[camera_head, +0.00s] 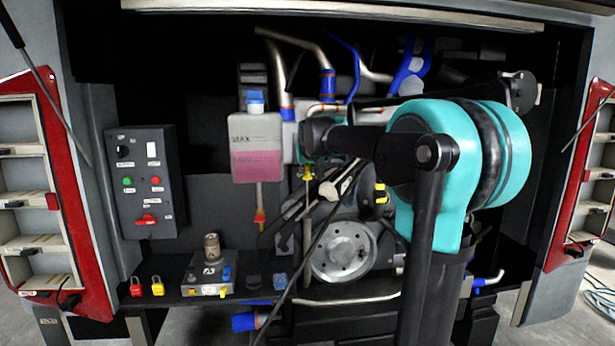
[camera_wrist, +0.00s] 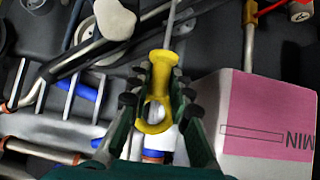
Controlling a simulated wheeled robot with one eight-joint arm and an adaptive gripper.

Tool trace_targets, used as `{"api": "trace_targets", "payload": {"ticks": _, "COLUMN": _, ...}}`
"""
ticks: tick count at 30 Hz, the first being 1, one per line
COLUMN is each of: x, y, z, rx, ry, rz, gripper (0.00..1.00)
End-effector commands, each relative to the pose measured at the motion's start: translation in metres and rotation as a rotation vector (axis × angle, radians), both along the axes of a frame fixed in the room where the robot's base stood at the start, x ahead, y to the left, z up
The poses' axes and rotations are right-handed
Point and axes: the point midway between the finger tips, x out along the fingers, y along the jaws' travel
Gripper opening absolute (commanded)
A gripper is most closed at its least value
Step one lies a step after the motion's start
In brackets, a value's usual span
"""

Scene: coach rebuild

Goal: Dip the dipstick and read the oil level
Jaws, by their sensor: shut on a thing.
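The dipstick has a yellow ring handle (camera_wrist: 155,112) and a thin metal rod (camera_wrist: 171,22) that runs away from it in the wrist view. My gripper (camera_wrist: 158,92) is shut on the yellow handle, with one finger on each side. In the head view the yellow handle (camera_head: 308,173) shows just under my gripper (camera_head: 311,160), in front of the engine (camera_head: 345,250). The rod hangs down, close to upright. Its lower end is lost among the engine parts, so I cannot tell whether it is in a tube. No oil mark is readable.
A reservoir (camera_head: 256,147) with pink fluid and MAX and MIN marks stands close left of my gripper. Hoses and pipes (camera_wrist: 115,18) crowd around the handle. A black control box (camera_head: 146,182) hangs at left. Padlocks (camera_head: 157,286) and a grey block (camera_head: 208,276) are on the front ledge.

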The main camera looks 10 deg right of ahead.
Motion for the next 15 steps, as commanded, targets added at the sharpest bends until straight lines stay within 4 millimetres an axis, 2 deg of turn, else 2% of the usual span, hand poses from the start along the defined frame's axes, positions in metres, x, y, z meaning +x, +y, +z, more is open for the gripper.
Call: {"api": "trace_targets", "payload": {"ticks": 15, "x": 0.000, "y": 0.000, "z": 0.033, "rx": 0.000, "ry": 0.000, "rz": 0.000, "gripper": 0.00}}
